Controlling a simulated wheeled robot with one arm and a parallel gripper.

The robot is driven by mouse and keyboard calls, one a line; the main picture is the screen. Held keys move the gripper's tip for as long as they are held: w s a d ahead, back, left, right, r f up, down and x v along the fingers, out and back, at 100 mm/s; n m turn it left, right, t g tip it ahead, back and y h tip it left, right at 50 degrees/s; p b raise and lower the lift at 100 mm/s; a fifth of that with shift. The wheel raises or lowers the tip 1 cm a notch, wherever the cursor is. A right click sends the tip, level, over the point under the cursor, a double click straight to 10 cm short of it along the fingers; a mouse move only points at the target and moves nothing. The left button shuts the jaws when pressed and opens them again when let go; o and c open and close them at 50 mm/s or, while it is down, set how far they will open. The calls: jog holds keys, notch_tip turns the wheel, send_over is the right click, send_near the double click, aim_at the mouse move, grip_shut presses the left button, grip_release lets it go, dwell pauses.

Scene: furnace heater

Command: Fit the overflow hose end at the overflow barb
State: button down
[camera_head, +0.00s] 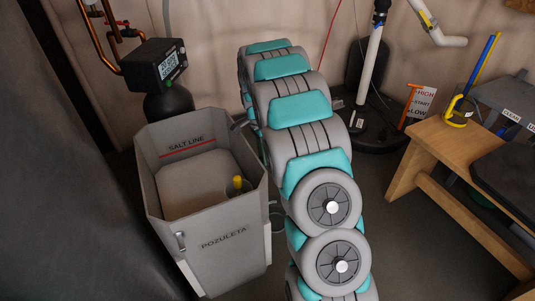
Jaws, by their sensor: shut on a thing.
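The grey salt tank (222,262), marked POZULETA, stands open at the left centre with a red SALT LINE inside. A small grey fitting (240,125) shows at its back right rim, beside my arm; I cannot tell whether it is the overflow barb. A small dark round part (277,222) shows low between the tank's right side and my arm; I cannot tell what it is. My arm rises through the middle and bends down behind itself, hiding my gripper. I cannot make out the overflow hose end.
A black tank with a control head (158,65) and copper pipes stand behind the salt tank. A white standpipe (371,55) rises from a dark sump cover (372,130). A wooden bench (440,150) with tools stands at right. A yellow-capped part (238,183) is inside the tank.

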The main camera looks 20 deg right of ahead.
jog(key=shift+a, duration=0.7)
jog(key=c, duration=0.6)
grip_release()
jog(key=shift+o, duration=0.2)
jog(key=r, duration=0.5)
jog(key=w+r, duration=0.1)
jog(key=r, duration=0.2)
jog(key=shift+b, duration=0.35)
jog(key=shift+d, duration=0.1)
